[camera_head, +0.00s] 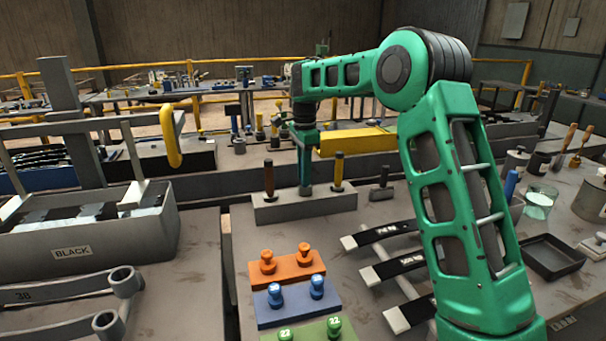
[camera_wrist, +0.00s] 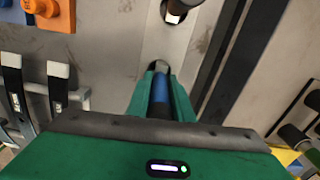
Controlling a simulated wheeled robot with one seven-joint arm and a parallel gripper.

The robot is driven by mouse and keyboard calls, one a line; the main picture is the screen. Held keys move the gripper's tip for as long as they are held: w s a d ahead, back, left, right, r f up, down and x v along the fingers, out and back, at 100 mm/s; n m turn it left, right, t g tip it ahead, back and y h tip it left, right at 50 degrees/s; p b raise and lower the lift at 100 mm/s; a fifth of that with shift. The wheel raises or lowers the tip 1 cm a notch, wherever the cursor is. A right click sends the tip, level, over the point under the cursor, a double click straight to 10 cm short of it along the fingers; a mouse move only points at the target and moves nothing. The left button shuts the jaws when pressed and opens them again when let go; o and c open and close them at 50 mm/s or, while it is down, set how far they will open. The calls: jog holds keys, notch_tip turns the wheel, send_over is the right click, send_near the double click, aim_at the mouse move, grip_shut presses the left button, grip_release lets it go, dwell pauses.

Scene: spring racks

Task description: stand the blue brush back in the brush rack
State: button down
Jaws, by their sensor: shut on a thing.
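The brush rack (camera_head: 285,208) is a long grey block on the bench, also in the wrist view (camera_wrist: 185,45). A brown-handled brush (camera_head: 269,178) stands at its left and a yellow-handled one (camera_head: 338,170) at its right. My gripper (camera_head: 306,150) is over the middle of the rack between them, pointing down. In the wrist view my gripper (camera_wrist: 160,85) is shut on the blue brush (camera_wrist: 160,90). The brush looks upright over a dark round opening in the rack. I cannot tell how deep its lower end is. In the head view my fingers mostly hide it.
Orange (camera_head: 287,268), blue (camera_head: 297,300) and green (camera_head: 310,330) blocks with knobs lie in front of the rack. A small dark block (camera_head: 381,190) stands right of it. Black strips (camera_head: 385,233) lie farther right. A grey bin (camera_head: 90,235) is at left.

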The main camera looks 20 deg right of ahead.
jog(key=shift+f, duration=0.8)
jog(key=c, duration=1)
grip_release()
jog(key=shift+r, duration=3.5)
